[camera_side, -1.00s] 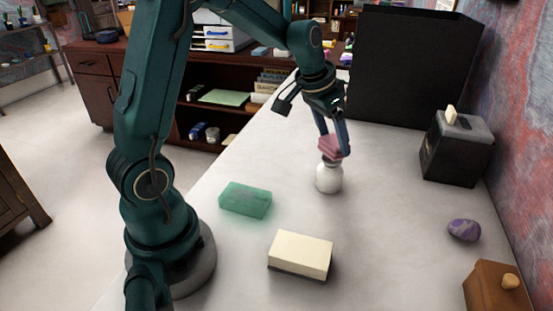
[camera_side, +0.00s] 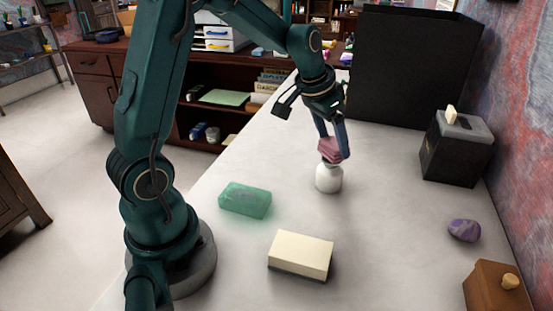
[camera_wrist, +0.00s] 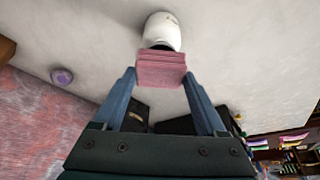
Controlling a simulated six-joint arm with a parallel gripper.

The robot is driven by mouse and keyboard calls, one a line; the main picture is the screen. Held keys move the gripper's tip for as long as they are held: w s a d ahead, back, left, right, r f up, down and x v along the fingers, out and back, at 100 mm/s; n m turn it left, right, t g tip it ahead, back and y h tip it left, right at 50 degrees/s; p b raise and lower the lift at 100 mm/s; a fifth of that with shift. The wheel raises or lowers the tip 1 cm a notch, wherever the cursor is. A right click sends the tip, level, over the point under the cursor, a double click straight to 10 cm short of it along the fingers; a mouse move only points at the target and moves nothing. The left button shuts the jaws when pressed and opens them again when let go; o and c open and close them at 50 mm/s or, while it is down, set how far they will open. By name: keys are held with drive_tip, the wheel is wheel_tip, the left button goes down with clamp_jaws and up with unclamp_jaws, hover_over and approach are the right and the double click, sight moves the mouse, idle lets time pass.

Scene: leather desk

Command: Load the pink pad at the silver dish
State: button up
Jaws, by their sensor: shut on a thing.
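The pink pad (camera_side: 331,146) is a small layered block between the fingers of my gripper (camera_side: 334,152). My gripper is shut on it, and the pad also shows between the fingers in the wrist view (camera_wrist: 161,72). In the side view the pad is right over the top of a round white container (camera_side: 328,180), which stands upright on the desk. The wrist view shows this container (camera_wrist: 162,29) just beyond the pad, with a dark band at its top. I cannot tell whether pad and container touch. The dish top is mostly hidden, and no separate silver dish shows clearly.
A green block (camera_side: 245,200) and a cream sponge-like block (camera_side: 300,255) lie nearer on the desk. A purple stone (camera_side: 464,230), a black box with a grey top (camera_side: 457,148) and a brown box (camera_side: 497,290) stand right. A tall black panel (camera_side: 410,65) rises behind.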

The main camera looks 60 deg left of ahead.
sight(332, 144)
drive_tip(key=shift+f, duration=0.9)
idle(0.6)
idle(0.5)
drive_tip(key=shift+r, duration=3.55)
drive_tip(key=shift+r, duration=0.1)
drive_tip(key=shift+s+d+r, duration=0.3)
drive_tip(key=shift+r, duration=0.25)
drive_tip(key=shift+s+d+r, duration=0.25)
drive_tip(key=shift+r, duration=0.25)
drive_tip(key=s+d, duration=0.3)
drive_tip(key=s, duration=0.6)
drive_tip(key=shift+d+f, duration=0.2)
drive_tip(key=shift+d, duration=0.2)
